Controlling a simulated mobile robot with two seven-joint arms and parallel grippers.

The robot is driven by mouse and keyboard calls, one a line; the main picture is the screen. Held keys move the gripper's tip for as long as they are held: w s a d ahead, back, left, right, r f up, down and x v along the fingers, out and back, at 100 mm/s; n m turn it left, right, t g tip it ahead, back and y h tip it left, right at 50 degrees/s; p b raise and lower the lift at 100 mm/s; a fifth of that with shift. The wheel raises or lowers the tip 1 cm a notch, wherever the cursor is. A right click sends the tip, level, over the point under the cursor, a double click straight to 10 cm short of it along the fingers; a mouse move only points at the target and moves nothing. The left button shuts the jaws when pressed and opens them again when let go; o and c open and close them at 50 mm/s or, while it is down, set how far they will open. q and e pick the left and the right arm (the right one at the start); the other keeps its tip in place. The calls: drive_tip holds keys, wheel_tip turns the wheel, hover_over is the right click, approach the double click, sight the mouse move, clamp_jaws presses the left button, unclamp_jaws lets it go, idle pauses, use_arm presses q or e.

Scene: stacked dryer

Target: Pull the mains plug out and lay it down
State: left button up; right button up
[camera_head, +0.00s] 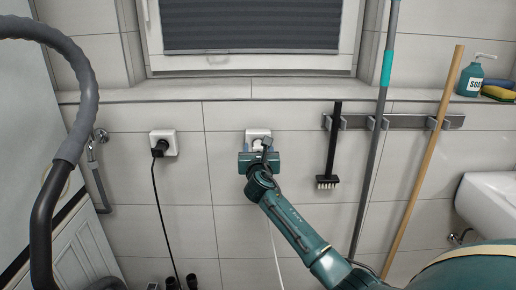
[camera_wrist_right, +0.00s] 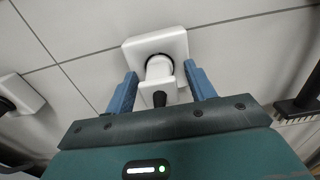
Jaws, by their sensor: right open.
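A white mains plug (camera_wrist_right: 158,91) sits in a white wall socket (camera_wrist_right: 172,43) below the window ledge. In the head view the socket (camera_head: 257,133) is partly hidden behind my right gripper (camera_head: 259,147). In the right wrist view the two blue fingers of my right gripper (camera_wrist_right: 161,75) stand open, one on each side of the plug. Small gaps seem to show between fingers and plug; I cannot tell whether either touches. A white cord (camera_head: 276,255) hangs below the gripper. My left gripper is not in view.
A second socket (camera_head: 171,137) with a black plug (camera_head: 159,148) and black cord is to the left. A black brush (camera_head: 333,150) and long poles hang from a rail (camera_head: 400,122) at right. A grey hose (camera_head: 80,110) curves at left. A basin (camera_head: 490,198) stands far right.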

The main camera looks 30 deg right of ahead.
drive_tip(key=shift+p, duration=0.35)
drive_tip(key=shift+c, duration=0.2)
clamp_jaws()
idle(0.7)
drive_tip(key=shift+s+a, duration=0.1)
drive_tip(key=shift+p+v, duration=1.95)
drive_tip(key=shift+v, duration=0.9)
